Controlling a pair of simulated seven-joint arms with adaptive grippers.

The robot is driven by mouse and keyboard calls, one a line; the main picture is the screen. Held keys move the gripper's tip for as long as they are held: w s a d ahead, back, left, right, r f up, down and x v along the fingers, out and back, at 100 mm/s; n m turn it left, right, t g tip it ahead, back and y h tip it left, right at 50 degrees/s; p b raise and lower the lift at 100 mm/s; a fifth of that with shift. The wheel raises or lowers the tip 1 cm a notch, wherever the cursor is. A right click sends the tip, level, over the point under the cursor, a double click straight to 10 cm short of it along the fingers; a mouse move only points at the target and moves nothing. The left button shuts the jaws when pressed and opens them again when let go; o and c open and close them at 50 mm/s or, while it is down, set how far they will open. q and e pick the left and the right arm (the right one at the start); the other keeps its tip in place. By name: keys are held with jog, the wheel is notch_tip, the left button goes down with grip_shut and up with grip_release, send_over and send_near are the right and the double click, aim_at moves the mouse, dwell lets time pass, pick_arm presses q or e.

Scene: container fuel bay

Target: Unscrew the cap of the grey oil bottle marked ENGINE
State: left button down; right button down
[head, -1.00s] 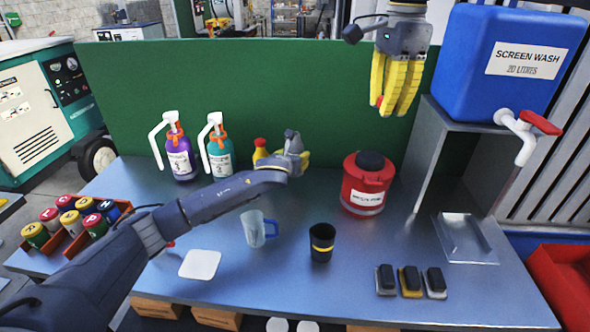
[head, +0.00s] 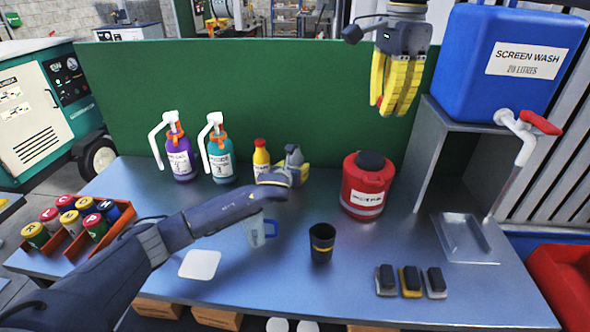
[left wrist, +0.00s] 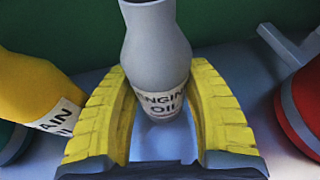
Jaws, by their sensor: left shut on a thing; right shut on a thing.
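The grey bottle (head: 293,156) is near the back of the bench; its label reads ENGINE OIL in the left wrist view (left wrist: 160,98). My left gripper (head: 292,170) is shut on its body, with one yellow finger on each side in the left wrist view (left wrist: 157,78). The bottle is about upright; I cannot tell if its base touches the bench. Its top is cut off in the left wrist view, and no cap stands out on it in the head view. My right gripper (head: 390,108) is high at the back, shut on a small red thing (head: 379,101), mostly hidden by the fingers.
A yellow bottle (head: 261,157) with a red cap stands just left of the grey one. A red can (head: 366,186) stands to the right. Two pump bottles, purple (head: 180,155) and teal (head: 219,158), stand left. A clear jug (head: 255,231) and black cup (head: 322,243) stand in front.

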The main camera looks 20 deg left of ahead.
pick_arm(q)
jog(key=c, duration=0.6)
grip_release()
jog(key=shift+f, duration=0.1)
